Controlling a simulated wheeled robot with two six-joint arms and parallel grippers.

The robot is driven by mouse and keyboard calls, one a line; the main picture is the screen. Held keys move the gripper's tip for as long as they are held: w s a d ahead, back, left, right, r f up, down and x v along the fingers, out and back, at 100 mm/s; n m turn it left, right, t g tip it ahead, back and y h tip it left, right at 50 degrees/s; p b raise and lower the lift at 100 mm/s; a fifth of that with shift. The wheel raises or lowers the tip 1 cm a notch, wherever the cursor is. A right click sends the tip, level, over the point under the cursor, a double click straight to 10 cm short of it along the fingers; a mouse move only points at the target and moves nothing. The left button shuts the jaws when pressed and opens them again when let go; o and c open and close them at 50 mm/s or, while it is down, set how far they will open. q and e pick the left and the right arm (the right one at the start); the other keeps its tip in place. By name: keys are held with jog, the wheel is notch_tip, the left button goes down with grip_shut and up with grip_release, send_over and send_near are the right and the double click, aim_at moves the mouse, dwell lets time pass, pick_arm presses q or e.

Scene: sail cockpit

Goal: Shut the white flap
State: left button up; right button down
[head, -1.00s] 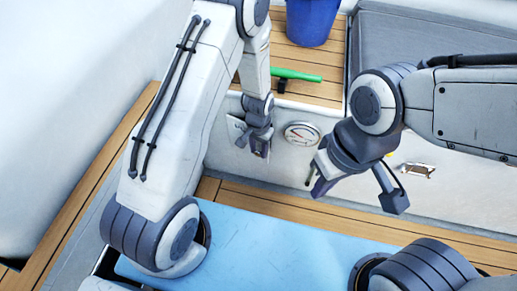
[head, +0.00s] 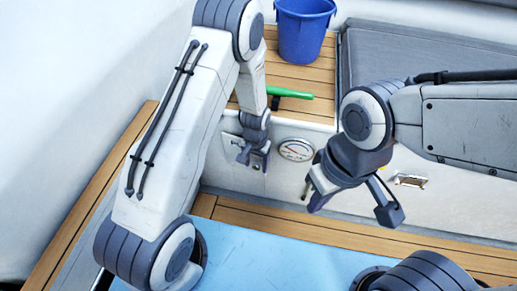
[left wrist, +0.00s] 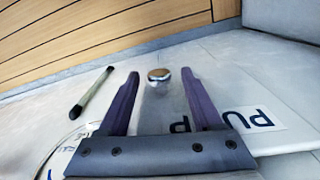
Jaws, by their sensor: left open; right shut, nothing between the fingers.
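The white flap (head: 232,144) is a pale panel on the white wall below the wooden seat, partly hidden behind my left gripper (head: 254,160). In the left wrist view, a white panel with dark letters (left wrist: 262,120) lies beyond and under the right finger. A round metal knob (left wrist: 158,74) shows between the two open fingertips of the left gripper, not gripped. I cannot tell how far the flap stands open, or whether a finger touches it. My right gripper (head: 317,197) is shut and empty, in front of the wall to the right of the gauge.
A round gauge (head: 296,150) is right of the left gripper. A metal latch (head: 410,181) is further right. A green-handled tool (head: 292,93) and blue bucket (head: 304,32) are on the seat. A blue surface (head: 260,262) lies in front.

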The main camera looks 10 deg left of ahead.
pick_arm(q)
jog(key=shift+s+a+f+b, duration=0.15)
jog(key=shift+s+b, duration=0.15)
jog(key=shift+b, duration=0.05)
jog(key=s+d+r+m+p, duration=0.1)
jog(key=s+d+r+p, duration=0.1)
jog(key=r+p, duration=0.7)
jog(key=s+d+r+m+p, duration=0.1)
jog(key=r+p, duration=0.9)
jog(key=r, duration=1.5)
jog(key=shift+s+d+r, duration=0.25)
jog(key=shift+s+d, duration=0.6)
jog(key=shift+s, duration=0.15)
